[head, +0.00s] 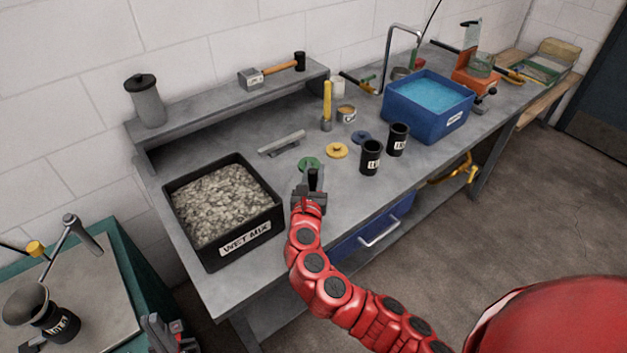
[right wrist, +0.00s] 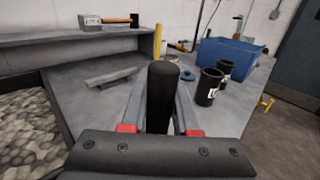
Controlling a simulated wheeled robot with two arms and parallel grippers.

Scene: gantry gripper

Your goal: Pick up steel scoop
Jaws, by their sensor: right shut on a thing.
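My right gripper (head: 310,192) is above the front part of the bench, just right of the wet mix tub. Its fingers are shut on an upright black rounded handle (right wrist: 162,97), which also shows in the head view (head: 312,178). I take this handle to be the steel scoop's; no steel scoop head shows in either view, and the handle's lower part is hidden by the gripper. My left gripper (head: 168,335) is at the bottom edge of the head view, partly cut off, away from the bench top. Whether it is open is unclear.
The black wet mix tub (head: 248,240) holds grey gravel. A grey bar (head: 282,143), green lid (head: 309,163), yellow lid (head: 337,151), two black cups (head: 371,158) and a blue water bin (head: 436,122) stand around. A raised shelf (head: 210,105) runs behind.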

